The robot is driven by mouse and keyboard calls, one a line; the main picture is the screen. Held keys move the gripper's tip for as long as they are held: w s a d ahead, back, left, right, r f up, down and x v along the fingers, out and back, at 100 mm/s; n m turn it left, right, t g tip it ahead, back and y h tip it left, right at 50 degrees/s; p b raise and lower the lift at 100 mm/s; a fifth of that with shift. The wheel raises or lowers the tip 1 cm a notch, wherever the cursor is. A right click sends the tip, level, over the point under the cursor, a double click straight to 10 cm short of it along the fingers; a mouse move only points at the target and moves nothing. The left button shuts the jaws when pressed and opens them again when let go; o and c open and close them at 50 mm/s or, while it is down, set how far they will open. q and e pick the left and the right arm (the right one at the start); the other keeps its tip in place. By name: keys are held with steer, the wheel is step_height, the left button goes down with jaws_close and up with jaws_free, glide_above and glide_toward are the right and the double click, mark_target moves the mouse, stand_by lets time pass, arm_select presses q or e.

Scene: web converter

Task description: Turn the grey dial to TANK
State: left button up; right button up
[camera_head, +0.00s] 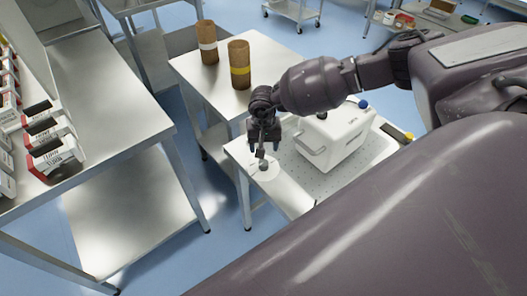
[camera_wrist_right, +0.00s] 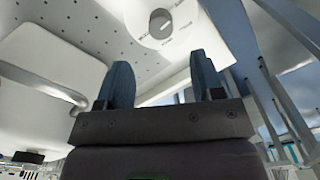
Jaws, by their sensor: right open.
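The grey dial (camera_head: 263,165) sits on a round white plate (camera_head: 259,178) at the near left end of a perforated metal table. In the right wrist view the dial (camera_wrist_right: 160,24) is a round grey knob on a white disc, near the top of the picture. Small markings beside it are too small to read, so I cannot tell its setting. My right gripper (camera_head: 264,141) is just above the dial in the head view. In the wrist view its fingers (camera_wrist_right: 160,62) are apart and empty, with the dial beyond their tips, apart from them. My left gripper is not in view.
A white box with a handle (camera_head: 335,132) stands on the perforated table (camera_head: 300,193), right of my gripper. Two brown cylinders (camera_head: 239,66) stand on a metal table behind. A metal bench (camera_head: 100,85) with several white-and-red boxes is at left. Blue floor lies between.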

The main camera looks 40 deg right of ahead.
mark_target(264, 163)
step_height(264, 163, down, 8)
steer(key=shift+r, duration=0.1)
steer(key=shift+f, duration=0.5)
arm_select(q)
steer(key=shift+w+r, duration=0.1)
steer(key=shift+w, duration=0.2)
arm_select(e)
steer(key=c, duration=0.9)
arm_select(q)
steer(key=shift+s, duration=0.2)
